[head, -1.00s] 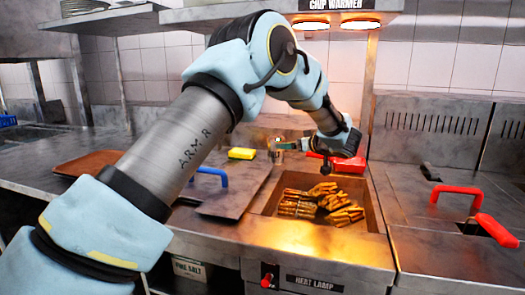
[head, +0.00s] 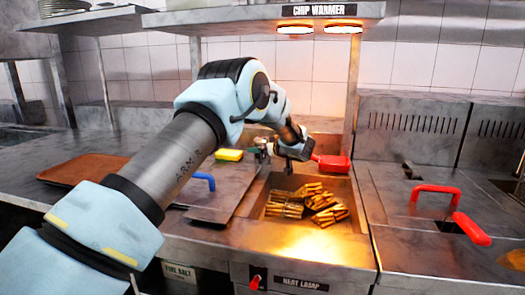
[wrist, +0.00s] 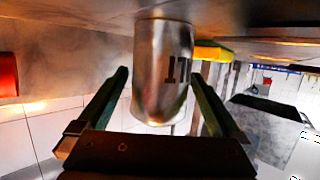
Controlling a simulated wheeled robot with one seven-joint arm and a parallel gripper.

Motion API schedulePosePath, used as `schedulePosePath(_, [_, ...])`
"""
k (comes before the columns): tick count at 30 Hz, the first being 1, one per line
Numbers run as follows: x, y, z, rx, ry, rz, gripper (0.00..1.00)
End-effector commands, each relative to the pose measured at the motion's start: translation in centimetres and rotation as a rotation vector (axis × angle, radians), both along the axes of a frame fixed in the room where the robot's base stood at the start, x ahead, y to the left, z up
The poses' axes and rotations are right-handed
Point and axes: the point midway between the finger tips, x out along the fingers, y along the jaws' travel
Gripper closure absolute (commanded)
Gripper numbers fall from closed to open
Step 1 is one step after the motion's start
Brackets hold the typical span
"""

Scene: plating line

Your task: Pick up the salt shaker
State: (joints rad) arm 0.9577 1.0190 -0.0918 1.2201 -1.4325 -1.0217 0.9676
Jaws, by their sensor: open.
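A metal salt shaker (wrist: 160,70), a plain cylinder with dark lettering on its side, stands between the fingers of my gripper (wrist: 159,78) in the wrist view, which looks upside down. My gripper is open, with a green finger on each side of the shaker. I cannot tell whether either finger touches it. In the head view my gripper (head: 262,149) is at the back of the counter, behind the chip basin, and the shaker there is small and mostly hidden by it.
A yellow sponge (head: 229,155) lies just left of the gripper. A red object (head: 332,162) is close on its right. The basin holds golden chips (head: 310,203). A blue handle (head: 205,179) and brown tray (head: 82,169) are left. Red handles (head: 436,190) are right. The warmer shelf (head: 260,14) hangs above.

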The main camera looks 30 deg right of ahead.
Motion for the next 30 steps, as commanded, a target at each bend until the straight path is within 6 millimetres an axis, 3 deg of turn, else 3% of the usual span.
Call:
schedulePosePath(3, [-0.02,0.01,-0.02,0.000,0.000,0.000,0.01])
schedulePosePath(26, [-0.04,0.01,-0.01,0.000,0.000,0.000,0.87])
schedulePosePath(30, [-0.03,0.00,0.06,0.000,-0.001,0.000,0.88])
